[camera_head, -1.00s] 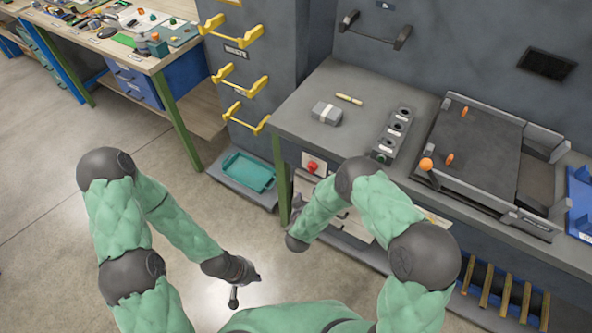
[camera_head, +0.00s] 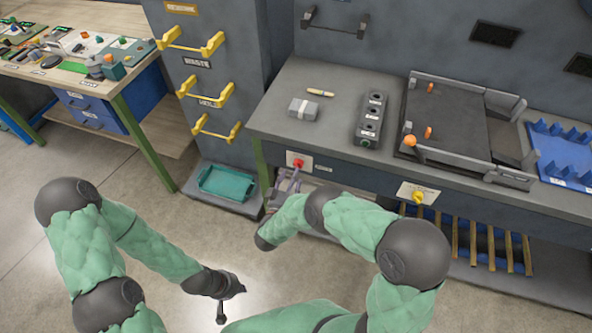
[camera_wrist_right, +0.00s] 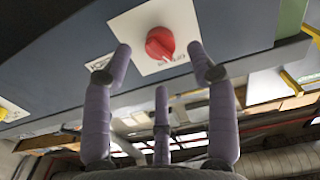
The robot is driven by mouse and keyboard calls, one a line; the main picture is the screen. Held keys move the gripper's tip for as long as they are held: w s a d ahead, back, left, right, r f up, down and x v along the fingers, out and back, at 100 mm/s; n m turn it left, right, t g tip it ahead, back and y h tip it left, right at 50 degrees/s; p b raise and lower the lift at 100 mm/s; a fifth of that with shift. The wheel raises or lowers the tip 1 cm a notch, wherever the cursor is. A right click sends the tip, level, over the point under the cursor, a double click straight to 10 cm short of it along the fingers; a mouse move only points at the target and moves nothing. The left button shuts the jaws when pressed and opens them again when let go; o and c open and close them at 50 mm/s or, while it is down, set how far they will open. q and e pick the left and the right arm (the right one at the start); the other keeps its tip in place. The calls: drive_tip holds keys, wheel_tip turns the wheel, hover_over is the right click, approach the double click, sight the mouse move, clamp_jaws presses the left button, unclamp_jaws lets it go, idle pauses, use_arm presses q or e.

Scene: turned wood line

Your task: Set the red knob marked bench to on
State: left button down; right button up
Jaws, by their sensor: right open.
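The red knob (camera_head: 298,162) sits on a white plate on the front edge of the grey bench. In the right wrist view the red knob (camera_wrist_right: 160,43) shows close up, with a pale pointer line; small print on the plate is too blurred to read surely. My right gripper (camera_head: 292,178) is just below and in front of the knob. Its purple fingers are spread open, with two tips (camera_wrist_right: 160,58) on either side of the knob and a third finger below; contact cannot be told. My left gripper (camera_head: 228,292) hangs low over the floor, away from the bench; its opening is unclear.
A yellow knob (camera_head: 418,197) on another plate is further right on the bench front. A grey block (camera_head: 303,109), a three-hole block (camera_head: 370,122) and a tray fixture (camera_head: 470,120) stand on the bench. A teal tray (camera_head: 227,184) lies left of my right gripper.

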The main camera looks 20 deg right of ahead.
sight(298, 165)
drive_tip(key=shift+b+x, duration=0.45)
drive_tip(key=shift+x, duration=1.9)
drive_tip(key=c, duration=1.1)
